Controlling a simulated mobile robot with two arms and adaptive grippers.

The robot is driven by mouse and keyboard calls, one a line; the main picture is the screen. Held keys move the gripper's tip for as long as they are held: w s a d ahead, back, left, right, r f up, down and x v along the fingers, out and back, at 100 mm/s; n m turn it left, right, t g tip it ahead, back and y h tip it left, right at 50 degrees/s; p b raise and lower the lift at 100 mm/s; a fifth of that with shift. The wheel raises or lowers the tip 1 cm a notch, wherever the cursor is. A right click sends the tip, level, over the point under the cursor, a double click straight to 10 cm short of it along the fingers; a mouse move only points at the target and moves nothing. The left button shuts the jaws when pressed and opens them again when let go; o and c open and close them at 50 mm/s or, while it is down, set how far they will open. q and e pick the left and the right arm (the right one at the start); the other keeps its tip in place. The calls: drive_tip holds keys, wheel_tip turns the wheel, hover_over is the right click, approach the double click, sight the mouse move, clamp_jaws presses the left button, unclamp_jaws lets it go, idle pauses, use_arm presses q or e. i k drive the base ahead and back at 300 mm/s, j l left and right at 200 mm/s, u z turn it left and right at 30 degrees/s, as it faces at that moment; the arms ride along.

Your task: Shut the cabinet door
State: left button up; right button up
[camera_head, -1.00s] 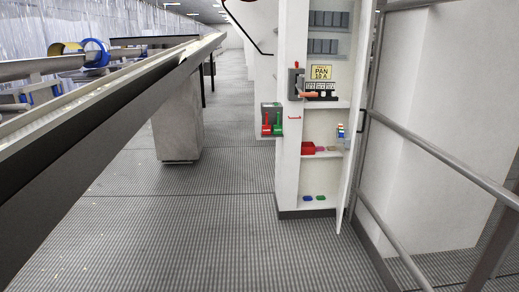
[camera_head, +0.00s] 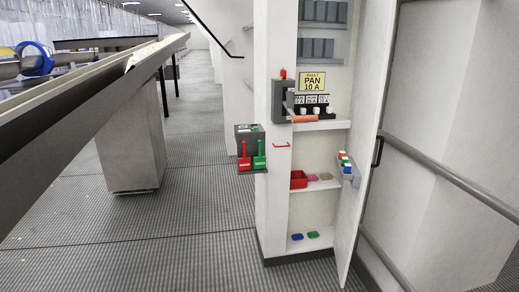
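The white cabinet (camera_head: 275,185) stands right of centre in the head view with its front open. Its white door (camera_head: 365,215) is swung open on the right side and seen nearly edge-on. A dark handle (camera_head: 378,151) is on the door's outer side. A small rack with coloured items (camera_head: 347,170) is on the door's inner side. Neither of my grippers shows in the head view.
A grey box with red and green tags (camera_head: 250,148) juts from the cabinet's left side. A metal rail (camera_head: 450,190) runs along the right, behind the door. A long conveyor (camera_head: 90,85) fills the left. The grated floor (camera_head: 190,235) in front is clear.

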sight(381, 15)
drive_tip(key=i+j+z, duration=0.4)
drive_tip(key=i, duration=0.25)
drive_tip(key=i+j+z, duration=0.4)
drive_tip(key=i+j, duration=0.2)
drive_tip(key=j, duration=0.2)
